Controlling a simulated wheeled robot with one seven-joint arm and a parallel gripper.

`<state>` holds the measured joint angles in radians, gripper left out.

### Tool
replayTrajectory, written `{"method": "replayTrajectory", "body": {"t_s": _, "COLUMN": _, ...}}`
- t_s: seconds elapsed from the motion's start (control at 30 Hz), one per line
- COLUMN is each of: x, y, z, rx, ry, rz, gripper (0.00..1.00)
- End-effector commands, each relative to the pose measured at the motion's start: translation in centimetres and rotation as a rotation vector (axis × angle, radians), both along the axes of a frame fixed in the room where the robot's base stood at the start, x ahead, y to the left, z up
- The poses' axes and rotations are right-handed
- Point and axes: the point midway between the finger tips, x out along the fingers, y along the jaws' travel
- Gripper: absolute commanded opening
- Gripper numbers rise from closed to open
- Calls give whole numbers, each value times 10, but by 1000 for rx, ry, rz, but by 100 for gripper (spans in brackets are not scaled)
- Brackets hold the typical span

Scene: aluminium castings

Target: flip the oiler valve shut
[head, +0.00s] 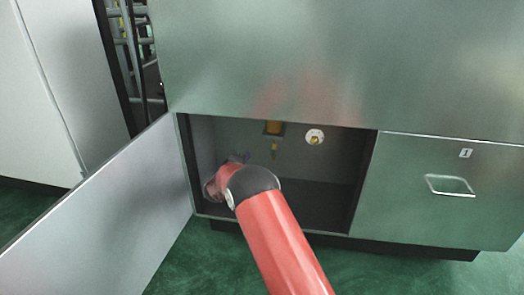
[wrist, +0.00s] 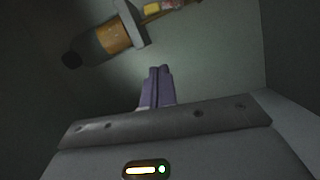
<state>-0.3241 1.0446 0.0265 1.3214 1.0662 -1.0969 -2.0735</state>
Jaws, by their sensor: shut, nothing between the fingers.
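The oiler hangs in the open compartment, with an amber reservoir (head: 273,127) and a small yellow valve (head: 275,147) below it. In the wrist view the amber reservoir (wrist: 113,36) with a dark end lies tilted at upper left. Beyond its grey bracket, the yellow valve part (wrist: 152,9) and a pinkish piece beside it are cut by the top edge; the lever's position cannot be told. My gripper (wrist: 158,70) has its purple fingers together and empty, apart from the oiler. In the head view my gripper (head: 240,157) is inside the compartment, left of and slightly below the valve, partly hidden by my wrist.
A round white plate with a yellow centre (head: 314,137) is on the back wall, right of the oiler. The cabinet door (head: 110,205) stands open to the left. A closed panel with a handle (head: 450,185) is at right. The compartment's right side looks empty.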

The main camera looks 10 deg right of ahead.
Motion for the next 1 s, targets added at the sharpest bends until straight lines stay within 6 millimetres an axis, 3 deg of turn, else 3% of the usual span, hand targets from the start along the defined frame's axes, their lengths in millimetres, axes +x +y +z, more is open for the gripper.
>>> {"method": "replayTrajectory", "body": {"t_s": 0.4, "x": 57, "y": -37, "z": -5, "rx": 3, "ry": -1, "rz": -2, "gripper": 0}}
{"method": "replayTrajectory", "body": {"t_s": 0.63, "x": 80, "y": -51, "z": -5, "rx": 1, "ry": -2, "rz": -1, "gripper": 0}}
{"method": "replayTrajectory", "body": {"t_s": 1.0, "x": 72, "y": -86, "z": -10, "rx": 0, "ry": 0, "rz": -2, "gripper": 0}}
